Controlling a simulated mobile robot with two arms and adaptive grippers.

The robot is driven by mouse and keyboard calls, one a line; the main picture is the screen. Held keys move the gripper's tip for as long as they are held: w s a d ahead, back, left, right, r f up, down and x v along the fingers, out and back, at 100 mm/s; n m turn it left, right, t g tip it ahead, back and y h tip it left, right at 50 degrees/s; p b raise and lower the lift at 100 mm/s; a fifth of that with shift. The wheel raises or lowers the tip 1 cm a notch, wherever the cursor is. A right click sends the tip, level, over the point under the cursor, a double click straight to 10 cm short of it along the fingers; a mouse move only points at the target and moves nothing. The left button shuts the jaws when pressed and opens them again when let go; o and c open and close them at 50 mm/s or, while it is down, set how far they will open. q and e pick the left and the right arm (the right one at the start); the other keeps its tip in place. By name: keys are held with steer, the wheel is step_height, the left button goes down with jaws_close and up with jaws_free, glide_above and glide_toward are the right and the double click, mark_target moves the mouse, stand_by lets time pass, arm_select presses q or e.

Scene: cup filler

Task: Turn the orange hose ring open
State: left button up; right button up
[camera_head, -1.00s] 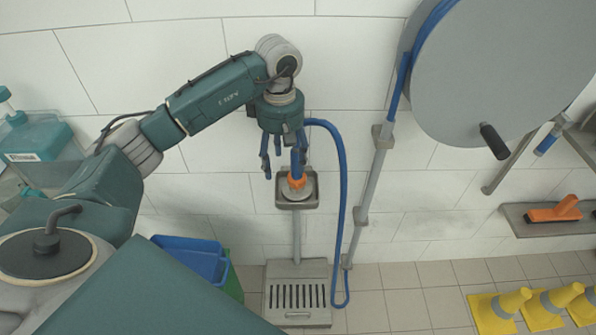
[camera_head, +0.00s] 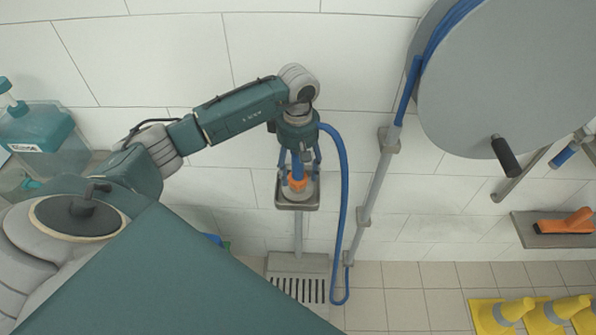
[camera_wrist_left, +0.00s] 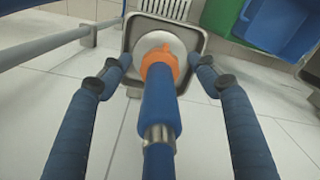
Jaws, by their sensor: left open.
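The orange hose ring (camera_head: 297,183) sits at the lower end of the blue hose's nozzle, over a round pale disc in a small grey tray (camera_head: 284,206). The ring also shows in the left wrist view (camera_wrist_left: 160,62), with the blue hose (camera_wrist_left: 160,105) and its metal collar below it. My left gripper (camera_head: 299,180) points down over the hose end. Its fingers (camera_wrist_left: 160,65) are spread on both sides of the hose and ring, with clear gaps, and do not touch the ring in the wrist view. My right gripper is not in view.
A large grey hose reel (camera_head: 500,80) with a black handle is at the right. A grey pipe (camera_head: 376,185) runs down beside the looping hose. A floor drain grate (camera_head: 298,290) lies below. Yellow cones (camera_head: 500,313) and an orange brush (camera_head: 565,223) are at lower right.

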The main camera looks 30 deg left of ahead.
arm_select(q)
steer(key=shift+f, duration=1.3)
steer(key=c, duration=1.1)
steer(key=shift+c, duration=0.4)
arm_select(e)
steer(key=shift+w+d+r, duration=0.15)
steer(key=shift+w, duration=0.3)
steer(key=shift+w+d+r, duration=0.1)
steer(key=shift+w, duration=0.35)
